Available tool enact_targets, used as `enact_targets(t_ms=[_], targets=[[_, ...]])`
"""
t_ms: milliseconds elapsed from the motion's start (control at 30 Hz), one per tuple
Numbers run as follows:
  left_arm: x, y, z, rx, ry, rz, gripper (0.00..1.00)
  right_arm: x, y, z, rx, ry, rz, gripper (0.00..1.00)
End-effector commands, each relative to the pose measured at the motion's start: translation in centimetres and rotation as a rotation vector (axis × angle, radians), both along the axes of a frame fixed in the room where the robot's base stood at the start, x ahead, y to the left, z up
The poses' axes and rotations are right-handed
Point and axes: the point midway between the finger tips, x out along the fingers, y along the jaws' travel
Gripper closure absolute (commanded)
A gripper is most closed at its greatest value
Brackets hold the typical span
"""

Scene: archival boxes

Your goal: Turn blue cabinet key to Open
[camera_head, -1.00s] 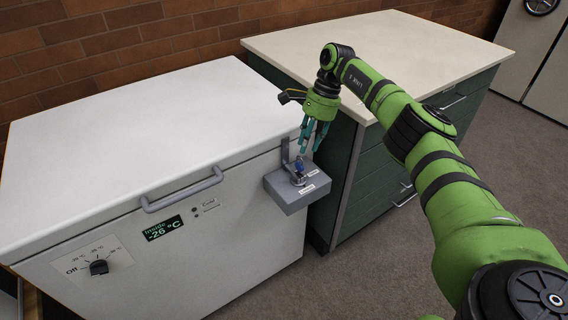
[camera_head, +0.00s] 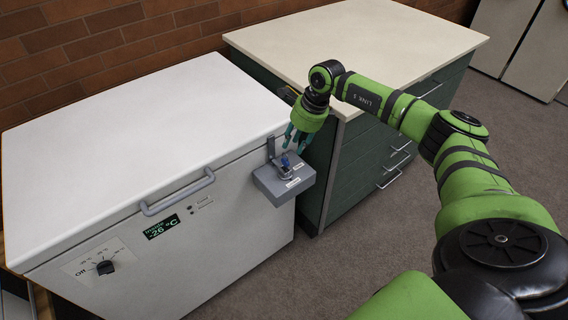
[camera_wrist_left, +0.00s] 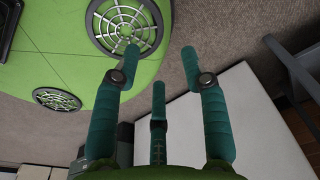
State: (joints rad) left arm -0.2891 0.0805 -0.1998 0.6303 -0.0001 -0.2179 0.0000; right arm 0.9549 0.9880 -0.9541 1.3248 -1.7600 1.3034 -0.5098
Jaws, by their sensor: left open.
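The blue key (camera_head: 285,160) stands in the top of a grey lock box (camera_head: 284,183) on the front right of the white freezer (camera_head: 150,140). Small white labels lie on the box beside the key; I cannot read them. My right gripper (camera_head: 294,146) points down just above the key. Its teal fingers look parted, and I see nothing between them. I cannot tell whether a fingertip touches the key. My left gripper (camera_wrist_left: 160,68) shows only in the left wrist view, its three fingers spread and empty. No blue cabinet shows apart from this freezer.
A dark green drawer cabinet (camera_head: 352,170) with a pale top (camera_head: 300,45) stands close to the freezer's right side. The freezer has a bar handle (camera_head: 178,192), a display (camera_head: 161,227) and a dial (camera_head: 105,267). Carpet (camera_head: 350,255) is free in front.

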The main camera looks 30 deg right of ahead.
Motion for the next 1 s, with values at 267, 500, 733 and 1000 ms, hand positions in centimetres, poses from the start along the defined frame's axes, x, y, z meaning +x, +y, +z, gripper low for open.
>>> enact_targets(t_ms=[267,500,733,1000], targets=[[-1.3,0.1,3.5,0.002,0.021,-0.001,0.56,-0.5,0.9,0.5,-0.001,0.003,-0.331,0.67],[-1.7,0.1,5.9,0.003,0.028,-0.001,0.56,-0.9,1.7,0.4,-0.001,0.003,-0.615,0.67],[-1.6,0.1,2.2,0.003,0.027,-0.001,0.56,-0.1,1.7,-3.3,0.002,0.002,-0.649,0.67],[-1.5,0.1,-0.8,0.003,0.025,-0.001,0.56,0.9,1.7,-6.1,0.001,0.001,-0.648,0.67]])
